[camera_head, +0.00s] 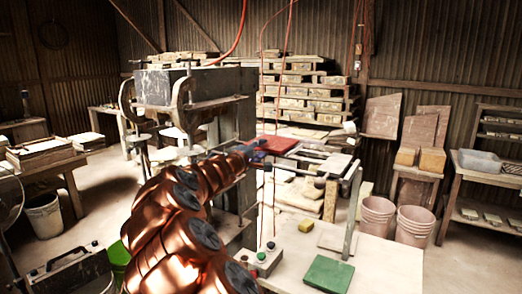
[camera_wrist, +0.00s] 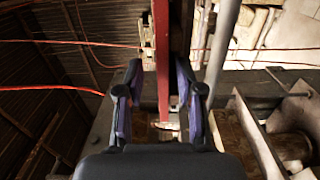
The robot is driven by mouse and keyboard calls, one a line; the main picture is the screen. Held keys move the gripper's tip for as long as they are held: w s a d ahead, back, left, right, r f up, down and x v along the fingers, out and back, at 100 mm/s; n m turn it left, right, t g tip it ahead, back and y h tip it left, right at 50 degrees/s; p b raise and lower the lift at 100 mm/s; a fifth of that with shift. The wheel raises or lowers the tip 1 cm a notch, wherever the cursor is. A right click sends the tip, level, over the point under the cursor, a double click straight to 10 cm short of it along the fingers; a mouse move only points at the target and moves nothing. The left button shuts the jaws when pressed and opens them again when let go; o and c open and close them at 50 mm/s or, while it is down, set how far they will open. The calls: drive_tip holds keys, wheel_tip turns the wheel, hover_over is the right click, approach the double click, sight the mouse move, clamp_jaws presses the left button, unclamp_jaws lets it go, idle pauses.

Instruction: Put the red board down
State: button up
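The red board (camera_head: 278,145) lies roughly flat at the centre of the head view, at the height of the metal frame beside the press. In the wrist view the red board (camera_wrist: 162,60) shows edge-on as a thin upright strip. My gripper (camera_head: 250,150) is at the board's left end in the head view. In the wrist view my gripper (camera_wrist: 160,105) has its two purple-padded fingers apart, one on each side of the board's edge. A gap shows between the board and each finger. What bears the board from below is hard to make out.
The press (camera_head: 172,88) stands left of the board. A white table (camera_head: 375,262) in front carries a green board (camera_head: 328,274), a control box (camera_head: 262,262) and an upright metal post (camera_head: 352,212). Pink buckets (camera_head: 415,226) stand to the right. Red cables hang near the board.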

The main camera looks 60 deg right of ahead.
drive_tip(key=a+b, duration=0.4)
drive_tip(key=a, duration=0.7)
drive_tip(key=shift+s+a, duration=0.25)
drive_tip(key=shift+a, duration=0.1)
drive_tip(key=shift+f, duration=0.1)
drive_tip(key=s+a+f+m+g+y, duration=0.2)
drive_tip(key=s+a+f+m+y, duration=0.2)
drive_tip(key=s+a+f+y, duration=0.9)
drive_tip(key=s+a+f+n+y, duration=0.1)
drive_tip(key=s+a+f, duration=0.3)
drive_tip(key=a, duration=0.6)
drive_tip(key=s+a+f+n+y, duration=0.1)
drive_tip(key=s+a+f, duration=0.3)
drive_tip(key=a, duration=0.7)
drive_tip(key=s+a+f+n+y, duration=0.1)
drive_tip(key=s+a+f+y, duration=0.2)
drive_tip(key=a+f, duration=0.3)
drive_tip(key=s+a, duration=0.1)
drive_tip(key=a, duration=0.3)
drive_tip(key=shift+s+a+n, duration=0.3)
drive_tip(key=shift+a, duration=0.1)
